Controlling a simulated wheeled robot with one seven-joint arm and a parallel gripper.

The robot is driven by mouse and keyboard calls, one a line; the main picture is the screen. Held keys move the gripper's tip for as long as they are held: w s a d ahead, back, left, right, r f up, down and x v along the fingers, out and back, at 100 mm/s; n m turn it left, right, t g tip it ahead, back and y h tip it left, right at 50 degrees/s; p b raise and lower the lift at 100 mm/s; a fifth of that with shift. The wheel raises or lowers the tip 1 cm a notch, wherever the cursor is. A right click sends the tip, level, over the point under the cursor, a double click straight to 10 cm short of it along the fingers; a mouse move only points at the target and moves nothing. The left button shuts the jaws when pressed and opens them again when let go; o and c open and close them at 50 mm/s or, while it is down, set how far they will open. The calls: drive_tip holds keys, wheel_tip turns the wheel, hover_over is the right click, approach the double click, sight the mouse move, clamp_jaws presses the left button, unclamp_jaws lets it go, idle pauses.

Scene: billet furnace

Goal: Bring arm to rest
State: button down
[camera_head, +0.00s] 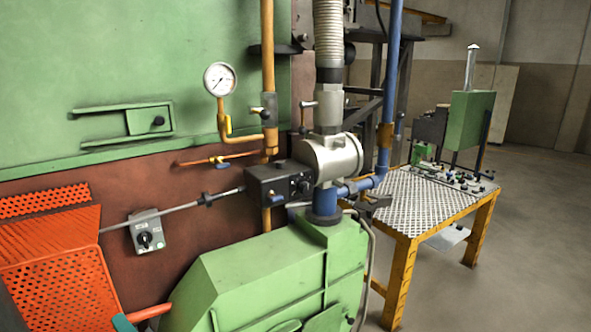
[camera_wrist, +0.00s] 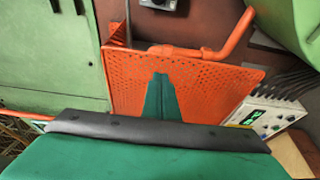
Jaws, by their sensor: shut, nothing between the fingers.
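My gripper (camera_wrist: 160,82) shows in the wrist view as a teal tapered shape beyond a dark bar and a broad teal body. Its fingers are together and hold nothing. It points toward an orange perforated guard (camera_wrist: 215,85), which lies behind it in the picture; I cannot tell the gap between them. In the head view only a small teal piece, which looks like part of my arm, shows at the bottom edge beside the orange guard (camera_head: 60,262).
A green furnace housing (camera_head: 275,275) stands right of the guard, with a valve body (camera_head: 330,158) and pipes above. A pressure gauge (camera_head: 219,79) is on the wall. A yellow-legged table (camera_head: 420,205) stands at right, with open floor beyond. A white control box (camera_wrist: 268,115) is right of my gripper.

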drive_tip(key=s+d+f+m+t+h, duration=0.25)
drive_tip(key=d+f+m+h, duration=0.25)
drive_tip(key=d+f+m, duration=0.5)
drive_tip(key=s+d+f+m+t+h, duration=0.2)
drive_tip(key=d+f+m+t+h, duration=0.2)
drive_tip(key=d+f+m, duration=0.6)
drive_tip(key=s+d+f+m+h, duration=0.3)
drive_tip(key=s+d, duration=0.5)
drive_tip(key=s, duration=0.3)
drive_tip(key=s+d+f+m+g+h, duration=0.1)
drive_tip(key=s+d+f+m, duration=0.3)
drive_tip(key=s+d, duration=0.5)
drive_tip(key=s+m+h, duration=0.1)
drive_tip(key=s+m, duration=0.1)
drive_tip(key=shift+s+h, duration=0.35)
drive_tip(key=shift+h, duration=0.05)
